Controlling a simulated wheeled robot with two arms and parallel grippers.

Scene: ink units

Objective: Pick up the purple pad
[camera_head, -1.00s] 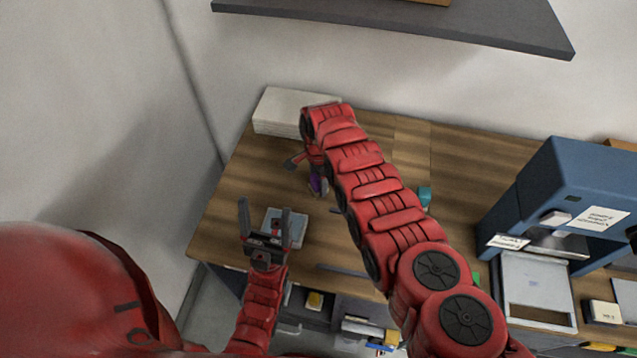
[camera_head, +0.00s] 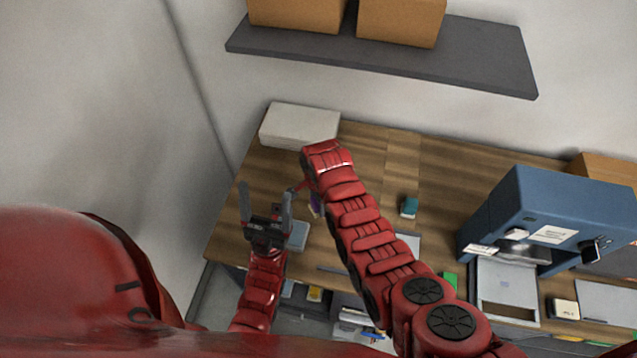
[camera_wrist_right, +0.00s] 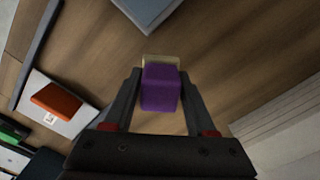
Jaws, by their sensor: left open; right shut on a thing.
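The purple pad (camera_wrist_right: 160,90) sits between the two fingers of my right gripper (camera_wrist_right: 160,98) in the right wrist view. The right gripper is shut on it, and a pale tan edge shows at its far end. In the head view only a small purple part of the pad (camera_head: 314,204) shows beside my right arm, which hides most of that gripper. My left gripper (camera_head: 266,208) is open and empty, pointing up over the left front of the wooden desk. Whether the pad touches the desk is hard to tell.
A white paper stack (camera_head: 298,124) stands at the desk's back left. A teal block (camera_head: 409,206) is near the middle. A blue machine (camera_head: 530,205) fills the right side. A grey shelf (camera_head: 380,62) with cardboard boxes hangs above.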

